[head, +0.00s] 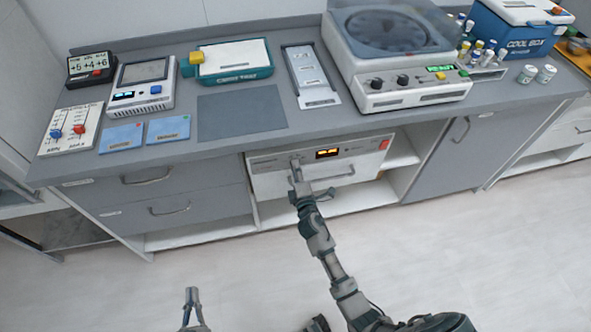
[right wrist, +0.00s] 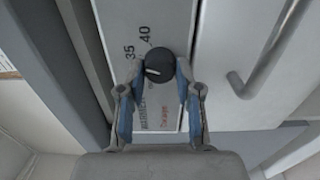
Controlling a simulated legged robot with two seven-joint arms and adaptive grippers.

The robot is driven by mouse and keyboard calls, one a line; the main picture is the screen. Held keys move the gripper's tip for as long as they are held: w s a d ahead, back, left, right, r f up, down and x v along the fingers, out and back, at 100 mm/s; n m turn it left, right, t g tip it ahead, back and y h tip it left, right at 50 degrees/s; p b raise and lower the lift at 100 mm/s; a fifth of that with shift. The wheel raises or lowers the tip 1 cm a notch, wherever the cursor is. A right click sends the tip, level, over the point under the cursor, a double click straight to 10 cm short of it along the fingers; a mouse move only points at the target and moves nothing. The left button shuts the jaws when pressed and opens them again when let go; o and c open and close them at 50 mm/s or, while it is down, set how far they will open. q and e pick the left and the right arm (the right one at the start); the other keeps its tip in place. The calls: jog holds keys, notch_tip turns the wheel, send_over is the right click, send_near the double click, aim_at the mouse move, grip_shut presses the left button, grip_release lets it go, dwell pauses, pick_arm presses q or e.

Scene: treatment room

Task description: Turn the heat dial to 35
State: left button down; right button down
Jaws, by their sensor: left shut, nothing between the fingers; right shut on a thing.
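The heat dial (right wrist: 157,62) is a round black knob with a white mark, seen in the right wrist view. Its mark points to the picture's left. The printed 35 (right wrist: 130,52) is up and left of the knob, and 40 (right wrist: 145,33) is above it. My right gripper (right wrist: 158,74) is shut on the dial, one finger on each side. In the head view my right gripper (head: 296,168) reaches the left part of the white front panel (head: 265,165) under the counter and hides the dial there. My left gripper (head: 191,294) is shut and empty, low over the floor.
An orange lit display (head: 327,153) and a red button (head: 384,144) are on the panel, with a bar handle (head: 330,178) below. The handle also shows in the right wrist view (right wrist: 262,70). Grey drawers (head: 160,190) stand to the left. The floor in front is clear.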

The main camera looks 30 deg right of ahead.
jog(key=shift+s+d+f, duration=0.1)
jog(key=shift+f, duration=0.2)
jog(key=c, duration=0.8)
grip_release()
jog(key=shift+c, duration=0.2)
jog(key=shift+o, duration=0.3)
jog(key=shift+r, duration=0.1)
jog(key=shift+s, duration=0.35)
jog(key=v, duration=1.1)
jog(key=shift+s, duration=0.1)
